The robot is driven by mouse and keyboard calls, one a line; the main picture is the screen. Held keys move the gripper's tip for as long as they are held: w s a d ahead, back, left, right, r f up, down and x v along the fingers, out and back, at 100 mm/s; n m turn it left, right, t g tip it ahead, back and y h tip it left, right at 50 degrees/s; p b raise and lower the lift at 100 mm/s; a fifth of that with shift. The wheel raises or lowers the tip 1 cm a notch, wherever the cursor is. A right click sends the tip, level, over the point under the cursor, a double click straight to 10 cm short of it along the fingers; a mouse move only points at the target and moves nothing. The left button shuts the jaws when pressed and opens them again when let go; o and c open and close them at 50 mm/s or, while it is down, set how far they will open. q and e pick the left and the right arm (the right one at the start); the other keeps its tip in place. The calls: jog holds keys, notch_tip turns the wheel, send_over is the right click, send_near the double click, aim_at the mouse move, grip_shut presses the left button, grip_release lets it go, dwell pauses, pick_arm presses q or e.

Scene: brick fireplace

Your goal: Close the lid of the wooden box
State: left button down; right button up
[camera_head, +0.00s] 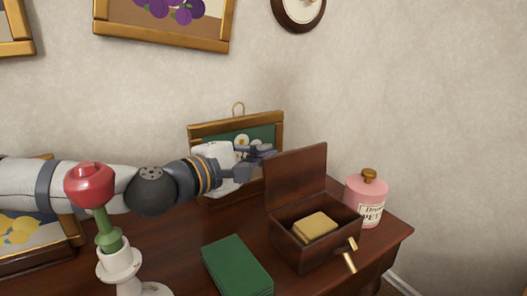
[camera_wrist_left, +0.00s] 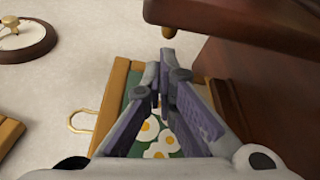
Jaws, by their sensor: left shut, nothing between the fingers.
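The wooden box (camera_head: 318,252) stands on the dark desk with its lid (camera_head: 296,178) raised about upright at its back left. A yellowish block (camera_head: 316,225) lies inside the box. A brass-coloured piece (camera_head: 347,258) sticks out at the box's front right. My left gripper (camera_head: 268,152) is shut and empty, just left of the lid near its upper edge; I cannot tell whether it touches the lid. In the left wrist view the closed fingers (camera_wrist_left: 166,68) point towards brown wood, with a large dark wooden surface (camera_wrist_left: 240,85) on their right. My right gripper is not in view.
A green book (camera_head: 237,265) lies left of the box. A pink jar (camera_head: 366,200) stands close to its right. A framed egg picture (camera_head: 205,132) leans on the wall behind my gripper. A red flower-like object (camera_head: 90,184) on a white holder stands in front of my left arm.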

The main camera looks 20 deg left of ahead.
pick_arm(q)
jog(key=shift+s+d+r, duration=0.15)
jog(key=shift+s+d, duration=0.2)
jog(key=shift+d, duration=0.05)
jog(key=shift+s+d+r+m, duration=0.3)
jog(key=shift+d+r+m, duration=0.1)
jog(key=shift+m, duration=0.3)
